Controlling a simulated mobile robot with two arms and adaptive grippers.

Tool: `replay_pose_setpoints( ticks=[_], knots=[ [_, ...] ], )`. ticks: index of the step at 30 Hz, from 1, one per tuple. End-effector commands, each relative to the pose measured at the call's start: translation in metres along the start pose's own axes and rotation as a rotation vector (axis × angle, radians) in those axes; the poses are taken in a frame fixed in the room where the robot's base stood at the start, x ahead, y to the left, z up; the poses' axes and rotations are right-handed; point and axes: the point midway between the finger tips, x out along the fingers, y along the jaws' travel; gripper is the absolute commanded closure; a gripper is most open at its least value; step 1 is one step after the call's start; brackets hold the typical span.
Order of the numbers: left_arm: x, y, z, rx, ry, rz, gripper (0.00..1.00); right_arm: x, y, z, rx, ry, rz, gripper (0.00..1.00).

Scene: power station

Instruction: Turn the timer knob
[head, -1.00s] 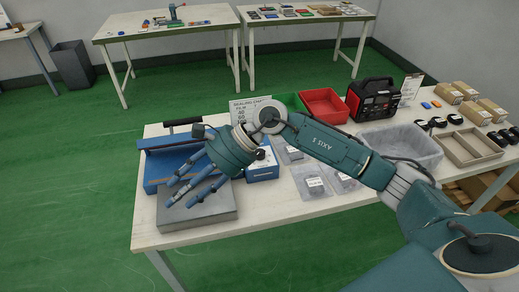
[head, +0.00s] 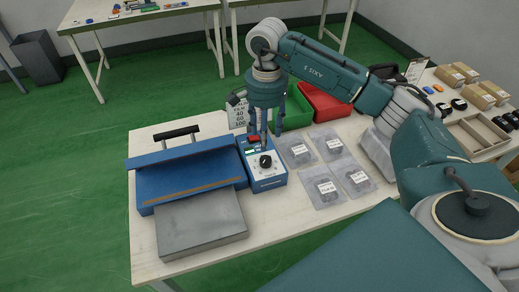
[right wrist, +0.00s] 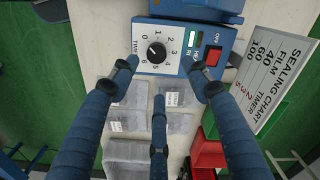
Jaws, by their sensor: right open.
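The timer knob (head: 265,160) is a round black knob on the white panel of a blue control box (head: 268,184). In the right wrist view the knob (right wrist: 157,52) sits inside a numbered dial marked TIMER. Its exact setting is hard to read. A red switch (right wrist: 212,57) is beside the dial. My right gripper (head: 266,140) points down over the box, just behind the knob in the head view. In the right wrist view its three fingers (right wrist: 160,76) are spread and empty, with the knob beyond them. I see no contact with it.
A blue sealer (head: 190,170) with a black handle and a grey metal plate (head: 201,219) stands left of the box. Labelled clear bags (head: 325,186) lie to its right. A sealing chart (head: 238,115) and green (head: 294,108) and red (head: 325,102) bins stand behind.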

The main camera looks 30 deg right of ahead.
Motion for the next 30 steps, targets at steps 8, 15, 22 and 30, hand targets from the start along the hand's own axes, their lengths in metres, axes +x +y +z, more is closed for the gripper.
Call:
replay_pose_setpoints(
  ticks=[8, 15, 22, 30],
  knots=[
    [-0.019, 0.009, 0.054, 0.0, -0.076, 0.01, 1.0, 0.048, 0.002, 0.002, 0.0, -0.004, 0.005, 0.52],
    [-0.027, 0.008, 0.047, 0.0, -0.069, 0.01, 1.0, 0.086, 0.0, 0.002, 0.001, -0.004, 0.001, 0.52],
    [-0.027, 0.004, 0.014, 0.0, -0.021, 0.005, 1.0, 0.1, 0.0, 0.001, -0.001, -0.003, -0.001, 0.52],
    [-0.027, 0.005, 0.026, 0.0, -0.039, 0.006, 1.0, 0.101, 0.0, 0.001, -0.001, -0.002, -0.001, 0.6]
  ],
)
